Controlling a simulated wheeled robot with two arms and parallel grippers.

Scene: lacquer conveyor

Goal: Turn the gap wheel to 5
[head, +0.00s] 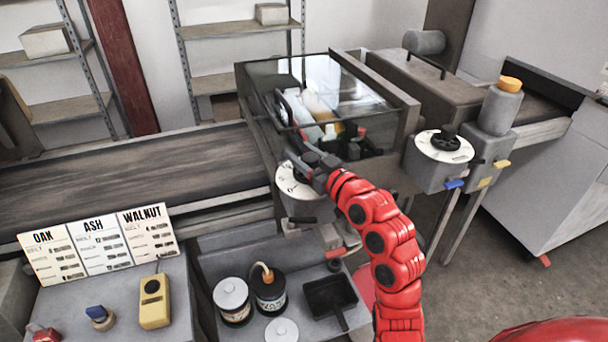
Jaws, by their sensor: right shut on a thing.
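A white numbered dial (287,181) sits on a grey housing at the front of the glass-covered machine; I take it to be the gap wheel. My right gripper (309,166), on the red arm from the lower right, is shut at the hub of this wheel. The gripper covers the hub and much of the dial, so I cannot read the setting. A second white dial with a black knob (445,142) stands to the right on its own grey box, apart from my gripper. My left gripper is not in view.
The glass-covered machine (262,77) stands behind the gripper, with a conveyor belt (130,166) to its left. OAK, ASH and WALNUT cards (98,246) stand front left. Below are lidded cans (231,296) and a black tray (330,292). An orange-capped bottle (500,107) stands right.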

